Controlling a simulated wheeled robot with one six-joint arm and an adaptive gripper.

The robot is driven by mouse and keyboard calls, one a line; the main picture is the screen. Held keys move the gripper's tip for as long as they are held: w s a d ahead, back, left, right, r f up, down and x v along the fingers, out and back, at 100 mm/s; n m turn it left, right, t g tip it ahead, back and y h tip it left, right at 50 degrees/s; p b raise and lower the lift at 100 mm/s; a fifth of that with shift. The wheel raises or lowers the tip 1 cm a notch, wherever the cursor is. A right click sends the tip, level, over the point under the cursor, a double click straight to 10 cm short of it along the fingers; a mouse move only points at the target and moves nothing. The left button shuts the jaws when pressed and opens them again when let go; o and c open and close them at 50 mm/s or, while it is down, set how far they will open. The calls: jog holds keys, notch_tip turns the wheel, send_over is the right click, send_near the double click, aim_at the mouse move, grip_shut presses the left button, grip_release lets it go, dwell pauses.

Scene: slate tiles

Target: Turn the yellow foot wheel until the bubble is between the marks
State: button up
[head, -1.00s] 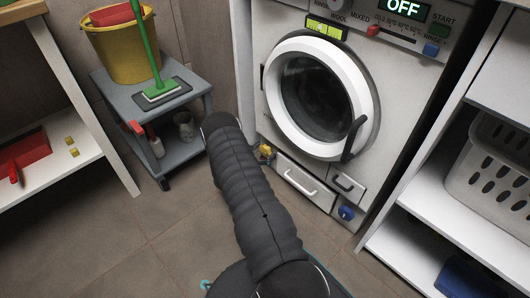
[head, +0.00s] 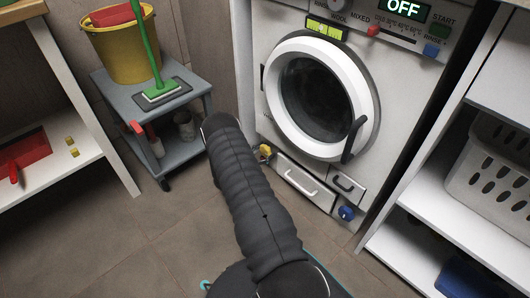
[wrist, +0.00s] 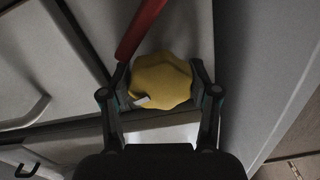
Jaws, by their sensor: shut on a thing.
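The yellow foot wheel (head: 265,152) is at the lower left front corner of the white washing machine (head: 262,98). In the wrist view the wheel (wrist: 163,76) is a lobed yellow knob with a small pale mark near its lower left edge. My gripper (wrist: 159,82) has one finger on each side of the wheel and is shut on it. In the head view my arm hides the gripper. A yellow-green level (head: 324,28) sits on the machine above the round door; its bubble is too small to place against the marks.
A red bar (wrist: 141,28) slants close beside the wheel in the wrist view. A blue foot wheel (head: 346,213) is at the machine's lower right. A grey trolley (head: 187,151) stands left, and a white shelf (head: 427,208) stands right. Floor between is clear.

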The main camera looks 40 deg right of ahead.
dwell(0.3)
jog(key=o, duration=1.2)
jog(key=a, duration=0.8)
jog(key=s+a, duration=0.1)
jog(key=a, duration=0.3)
jog(key=shift+c, duration=0.2)
